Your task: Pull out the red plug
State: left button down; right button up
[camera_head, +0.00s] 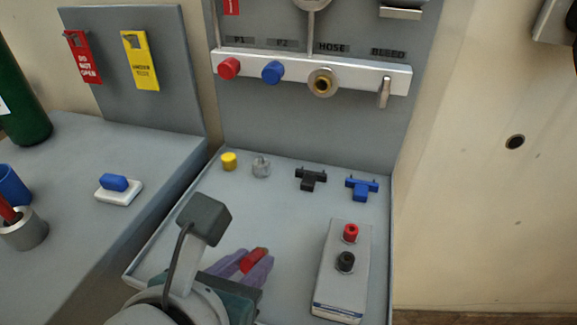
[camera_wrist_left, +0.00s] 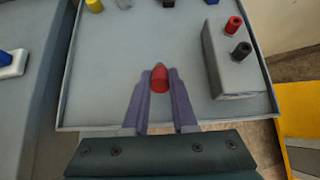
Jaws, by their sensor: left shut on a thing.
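A small red plug (camera_head: 253,260) with a rounded tip is between the purple fingers of my left gripper (camera_head: 246,267). In the left wrist view the red plug (camera_wrist_left: 160,79) sits at the fingertips of my left gripper (camera_wrist_left: 160,86), which is shut on it, with its tip pointing away from the palm. The gripper is over the front of the grey tray, left of the white box. Another red round piece (camera_head: 229,68) sits under the P1 label, and a red post (camera_head: 350,232) stands on the box. My right gripper is not in view.
The white box (camera_head: 340,270) also bears a black post (camera_head: 346,262). Yellow (camera_head: 229,161), clear (camera_head: 261,167), black (camera_head: 310,179) and blue (camera_head: 361,187) parts lie along the tray's back. A blue piece (camera_head: 272,72) and brass hose fitting (camera_head: 321,83) are on the panel. The tray's middle is clear.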

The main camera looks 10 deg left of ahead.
pick_arm(q)
jog(key=shift+f, duration=0.45)
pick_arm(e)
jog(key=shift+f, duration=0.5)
pick_arm(q)
jog(key=shift+f+b, duration=0.25)
jog(key=shift+b, duration=0.1)
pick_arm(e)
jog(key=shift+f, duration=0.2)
pick_arm(q)
jog(key=c, duration=0.6)
grip_release()
jog(key=p+v, duration=0.2)
jog(key=v, duration=0.8)
jog(key=shift+p, duration=0.35)
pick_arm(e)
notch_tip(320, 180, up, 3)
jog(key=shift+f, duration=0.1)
pick_arm(q)
jog(key=shift+w, duration=0.1)
